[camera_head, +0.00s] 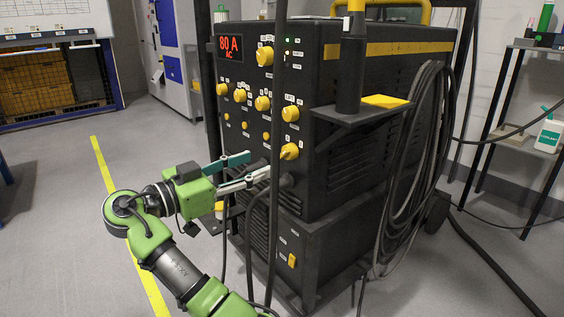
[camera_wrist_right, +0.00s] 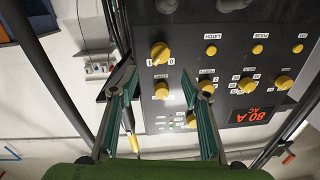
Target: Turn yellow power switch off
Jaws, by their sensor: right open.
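The yellow power switch (camera_head: 289,151) is a knob at the lower right of the black welding machine's front panel. In the right wrist view, the power switch (camera_wrist_right: 160,53) has marks for 1 and 0 beside it. My right gripper (camera_head: 258,164) is open and empty, with its fingers pointing at the panel left of the switch. In the right wrist view, the switch shows just beyond and between the two fingertips (camera_wrist_right: 157,85), apparently without contact. My left gripper is not in view.
The welding machine (camera_head: 400,60) carries several other yellow knobs and a red display (camera_head: 230,46) reading 80 A AC. A dark vertical cable (camera_head: 275,110) hangs before the panel. Coiled cables (camera_head: 415,150) hang on its side. Floor at left is clear.

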